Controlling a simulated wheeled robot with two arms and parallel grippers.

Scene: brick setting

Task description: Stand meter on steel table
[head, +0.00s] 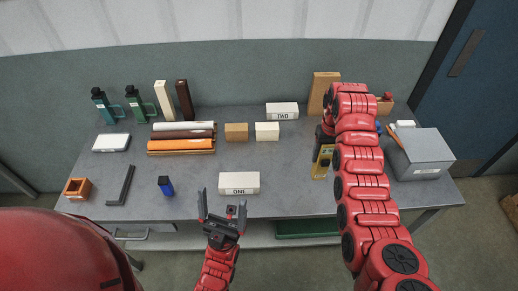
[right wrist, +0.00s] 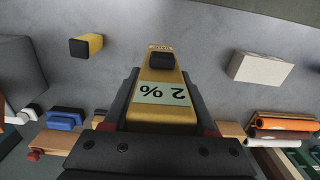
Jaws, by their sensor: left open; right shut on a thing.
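The meter (head: 321,165) is a yellow device with a dark part and a pale display. In the right wrist view the meter (right wrist: 165,98) sits between the jaws, its display reading "2 %" upside down. My right gripper (head: 325,147) is shut on it over the right part of the steel table (head: 290,160). I cannot tell whether the meter's base touches the table. My left gripper (head: 222,207) is open and empty at the table's front edge, just below the white block marked ONE.
The white block ONE (head: 239,183) lies front centre. A yellow and black object (right wrist: 87,45) stands near the meter; my right arm hides it in the head view. A grey box (head: 425,150) is at right. Rolls (head: 182,145) lie at left. Bare tabletop lies left of the meter.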

